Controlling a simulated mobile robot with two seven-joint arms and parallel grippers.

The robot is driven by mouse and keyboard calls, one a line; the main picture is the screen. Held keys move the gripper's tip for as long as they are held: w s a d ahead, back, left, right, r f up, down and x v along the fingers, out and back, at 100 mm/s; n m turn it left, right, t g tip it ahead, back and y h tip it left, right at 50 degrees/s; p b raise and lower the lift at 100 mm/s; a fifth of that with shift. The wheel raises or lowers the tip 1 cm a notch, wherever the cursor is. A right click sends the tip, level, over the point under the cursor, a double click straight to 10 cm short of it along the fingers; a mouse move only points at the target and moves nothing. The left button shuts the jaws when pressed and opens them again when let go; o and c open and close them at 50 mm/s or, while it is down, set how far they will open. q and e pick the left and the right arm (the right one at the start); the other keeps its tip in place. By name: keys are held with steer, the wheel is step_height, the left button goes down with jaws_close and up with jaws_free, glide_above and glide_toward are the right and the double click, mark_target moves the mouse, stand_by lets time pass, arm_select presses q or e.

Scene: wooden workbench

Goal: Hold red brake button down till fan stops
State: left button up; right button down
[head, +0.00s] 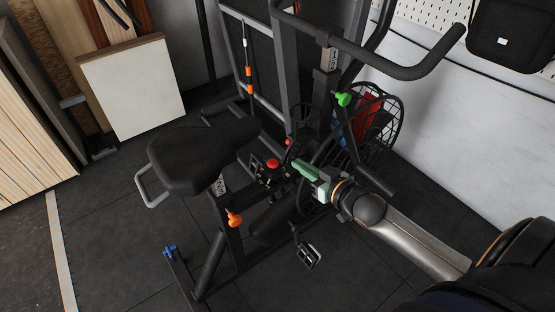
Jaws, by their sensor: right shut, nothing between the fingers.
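An exercise bike stands in the middle of the head view, with a black seat (196,158). A round red button (273,164) sits on its frame, just right of the seat. A smaller red knob (289,142) is a little behind it; I cannot tell for certain which is the brake. The fan (372,103), with red and blue parts, is inside a black wire cage; one picture does not show whether it turns. My right gripper (298,164) is shut and empty, its green fingers pointing left, close to the red button with a small visible gap. My left gripper is out of view.
Handlebars (405,72) arch above my right arm. A green knob (343,99), an orange knob (234,217) and a pedal (308,256) stick out from the bike. Boards (132,88) lean at the back left. The front floor is mostly clear.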

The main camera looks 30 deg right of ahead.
steer(key=b, duration=0.3)
glide_above(278, 173)
step_height(278, 173, down, 3)
steer(key=shift+w+d+f, duration=0.1)
steer(key=shift+f, duration=0.05)
step_height(278, 173, down, 3)
steer(key=shift+f+b, duration=0.1)
steer(key=shift+b, duration=0.45)
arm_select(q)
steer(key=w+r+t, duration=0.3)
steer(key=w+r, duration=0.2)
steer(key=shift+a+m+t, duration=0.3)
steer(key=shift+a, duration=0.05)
arm_select(e)
steer(key=shift+f, duration=0.15)
